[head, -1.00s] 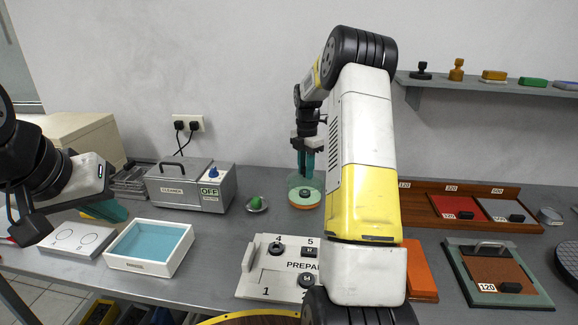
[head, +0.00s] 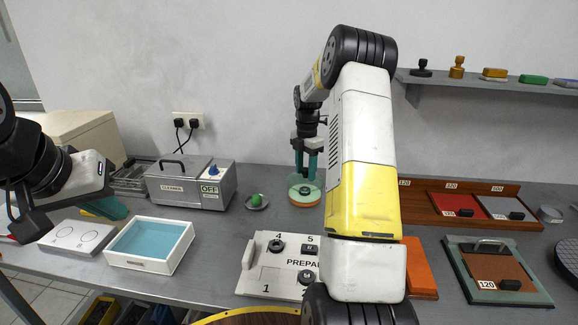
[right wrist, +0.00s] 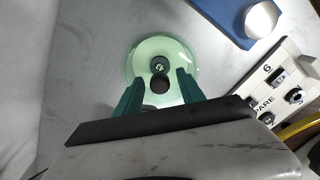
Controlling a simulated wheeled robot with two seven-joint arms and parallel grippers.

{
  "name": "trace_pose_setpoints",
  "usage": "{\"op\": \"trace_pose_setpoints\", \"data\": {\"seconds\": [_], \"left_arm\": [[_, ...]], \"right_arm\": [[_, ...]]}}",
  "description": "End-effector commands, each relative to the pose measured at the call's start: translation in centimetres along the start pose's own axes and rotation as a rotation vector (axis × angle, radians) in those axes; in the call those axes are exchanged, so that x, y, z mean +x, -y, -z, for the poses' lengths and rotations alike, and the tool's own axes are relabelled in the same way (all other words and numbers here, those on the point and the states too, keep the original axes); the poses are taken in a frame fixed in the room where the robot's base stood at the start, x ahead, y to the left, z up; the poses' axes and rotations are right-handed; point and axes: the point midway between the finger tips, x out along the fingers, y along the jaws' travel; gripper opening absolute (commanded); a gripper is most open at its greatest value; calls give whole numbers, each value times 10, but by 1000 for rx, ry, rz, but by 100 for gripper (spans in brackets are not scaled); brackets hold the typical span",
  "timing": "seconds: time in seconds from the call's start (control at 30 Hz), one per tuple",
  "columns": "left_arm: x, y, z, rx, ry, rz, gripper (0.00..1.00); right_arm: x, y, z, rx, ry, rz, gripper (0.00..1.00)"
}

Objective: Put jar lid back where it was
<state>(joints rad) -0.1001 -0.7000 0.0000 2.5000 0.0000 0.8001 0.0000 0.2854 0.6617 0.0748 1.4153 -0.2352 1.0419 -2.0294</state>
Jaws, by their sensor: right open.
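The jar lid (head: 313,196), a pale green, see-through disc, sits low on the bench at the back middle, with an orange-brown edge below it. It also shows in the right wrist view (right wrist: 143,62) with a dark knob (right wrist: 160,76) at its centre. How it meets the jar below is unclear. My right gripper (head: 306,176) is over it, open, with its teal fingers on either side of the knob and a gap to each. In the right wrist view the fingers (right wrist: 158,88) hold nothing. My left gripper (head: 112,210) is far left; its jaw gap is not clear.
The cleaner box (head: 190,186) and a small dish with a green lump (head: 257,200) stand left of the lid. A white tray with blue filling (head: 187,245) is front left. The numbered plate (head: 250,262) lies in front. A blue board (right wrist: 225,20) carries a silver round thing.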

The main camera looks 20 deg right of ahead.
Motion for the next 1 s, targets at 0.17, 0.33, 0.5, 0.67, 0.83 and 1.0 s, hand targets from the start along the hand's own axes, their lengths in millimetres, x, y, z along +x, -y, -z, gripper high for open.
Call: {"op": "trace_pose_setpoints", "data": {"seconds": [0.17, 0.33, 0.5, 0.67, 0.83, 1.0], "left_arm": [[0, 0, 0, 0, 0, 0, 0], [0, 0, 0, 0, 0, 0, 0], [0, 0, 0, 0, 0, 0, 0], [0, 0, 0, 0, 0, 0, 0], [0, 0, 0, 0, 0, 0, 0], [0, 0, 0, 0, 0, 0, 0]], "right_arm": [[-16, -1, 0, 0, 3, -4, 46], [-52, -1, -1, 0, 3, -5, 46], [-90, 0, -1, 0, 3, -4, 46], [-116, -1, 0, -1, 1, -2, 46], [-131, 0, 1, 4, 2, -3, 46], [-159, 10, 24, 119, 16, -43, 46]]}}
